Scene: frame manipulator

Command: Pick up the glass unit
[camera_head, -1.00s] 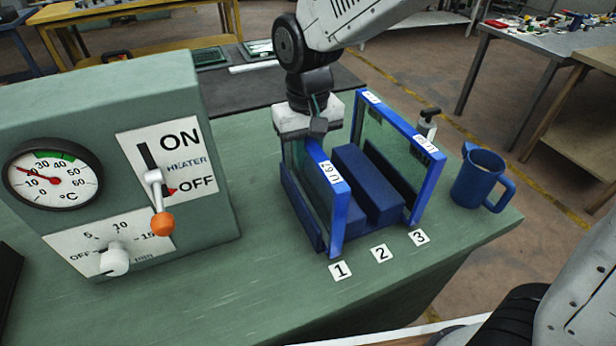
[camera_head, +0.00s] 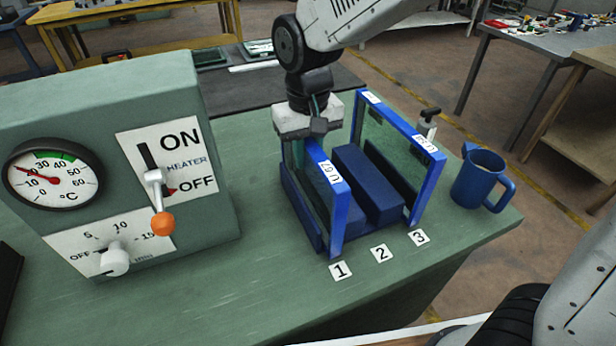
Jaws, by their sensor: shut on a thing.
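Two blue-framed glass units stand upright in a blue slotted rack (camera_head: 365,188) on the green bench. The left glass unit (camera_head: 341,212), with a label that appears to read U 67, stands at the slot marked 1. The right glass unit (camera_head: 428,180), also labelled, stands at the slot marked 3. The slot marked 2 between them holds no unit. My gripper (camera_head: 308,138) points down over the left unit's top far part and is shut on it. Its fingertips are mostly hidden behind the gripper body and the frame.
A blue mug (camera_head: 478,178) stands right of the rack near the bench edge. A dark-topped bottle (camera_head: 427,122) stands behind the right unit. A green heater box (camera_head: 120,165) with an orange-knobbed lever is at left. Bare bench (camera_head: 230,290) lies in front.

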